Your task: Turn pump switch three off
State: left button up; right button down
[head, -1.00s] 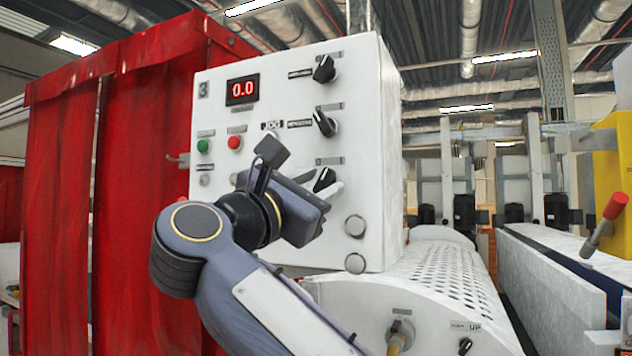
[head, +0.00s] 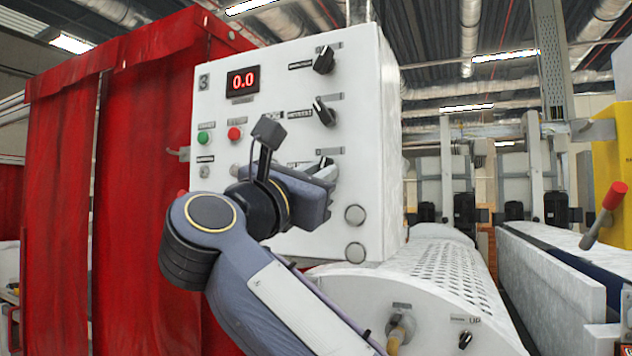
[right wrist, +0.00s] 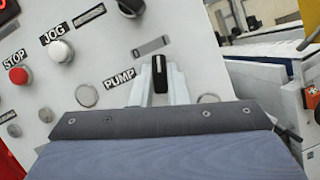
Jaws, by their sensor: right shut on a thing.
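The white control panel (head: 290,70) is marked 3 and has a red 0.0 display. Its lowest black rotary knob, labelled PUMP, is the pump switch (right wrist: 159,70); in the head view (head: 325,162) it is mostly hidden by my gripper. My right gripper (head: 326,172) is at the panel face, shut on this knob. In the right wrist view one pale finger (right wrist: 140,93) is on the knob's left and the other (right wrist: 179,86) on its right. The knob stands upright in that view, while the panel labels slant. My left gripper is not in view.
Two more black knobs, upper (head: 324,59) and middle (head: 323,111), sit above. A green button (head: 203,138), red STOP button (head: 234,133) and pale JOG button (right wrist: 61,51) are left of them. A red curtain (head: 140,180) hangs left; a perforated white cover (head: 440,275) lies below right.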

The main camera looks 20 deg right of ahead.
jog(key=shift+s+d+n+t+y+b, duration=0.1)
jog(key=shift+n+t+y, duration=0.75)
jog(key=shift+n, duration=1.55)
jog(key=shift+s+d+n+t+y+b, duration=0.15)
jog(key=shift+n+t+y, duration=0.7)
jog(key=shift+n, duration=1.55)
jog(key=shift+a+n+t+y+b, duration=0.1)
jog(key=shift+n+t+y, duration=0.75)
jog(key=shift+n, duration=1.55)
jog(key=shift+y, duration=0.25)
jog(key=c, duration=1.4)
grip_release()
jog(key=shift+c, duration=0.2)
